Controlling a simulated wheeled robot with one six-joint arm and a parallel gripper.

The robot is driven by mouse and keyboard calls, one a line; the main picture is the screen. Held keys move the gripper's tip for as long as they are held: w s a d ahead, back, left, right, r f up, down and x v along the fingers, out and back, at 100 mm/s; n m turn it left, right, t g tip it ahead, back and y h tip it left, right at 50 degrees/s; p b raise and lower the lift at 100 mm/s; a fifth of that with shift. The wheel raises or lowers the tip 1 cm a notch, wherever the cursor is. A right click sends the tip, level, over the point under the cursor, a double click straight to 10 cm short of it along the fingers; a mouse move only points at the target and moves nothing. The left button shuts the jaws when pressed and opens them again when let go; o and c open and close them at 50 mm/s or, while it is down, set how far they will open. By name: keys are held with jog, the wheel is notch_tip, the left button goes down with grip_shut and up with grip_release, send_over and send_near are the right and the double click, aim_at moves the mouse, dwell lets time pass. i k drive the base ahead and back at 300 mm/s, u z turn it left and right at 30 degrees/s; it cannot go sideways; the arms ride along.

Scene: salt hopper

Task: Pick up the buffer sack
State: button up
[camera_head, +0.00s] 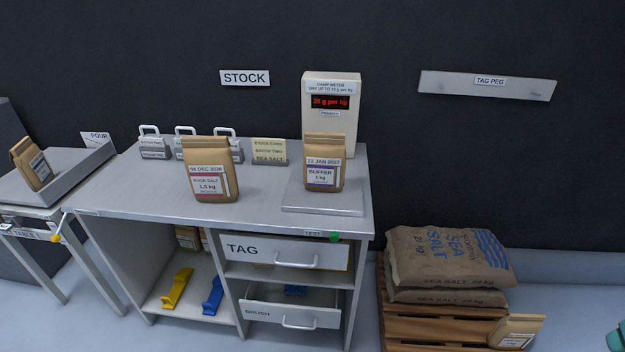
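The buffer sack (323,178) is a small brown paper sack with a white and purple label reading "BUFFER 1 kg" and "22 JAN 2027". It stands upright on a pale flat plate (345,209) at the right end of the grey bench (262,205). The damp meter (345,88), a cream box with a red display that seems to read 25 g per kg, stands right behind it. The sack hides the meter's lower front.
A rock salt sack (209,185) stands left of the buffer sack, with bare bench between. Large sea salt sacks (435,262) lie on a pallet (400,325) at right. The brush drawer (320,318) appears partly open.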

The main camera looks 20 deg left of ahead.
aim_at(324, 158)
jog(key=k, duration=0.95)
jog(key=u, duration=0.75)
jog(key=i, duration=0.7)
jog(key=u, duration=0.65)
jog(key=i, duration=0.75)
jog(key=z, duration=0.75)
jog(key=i, duration=0.75)
jog(key=z, duration=0.75)
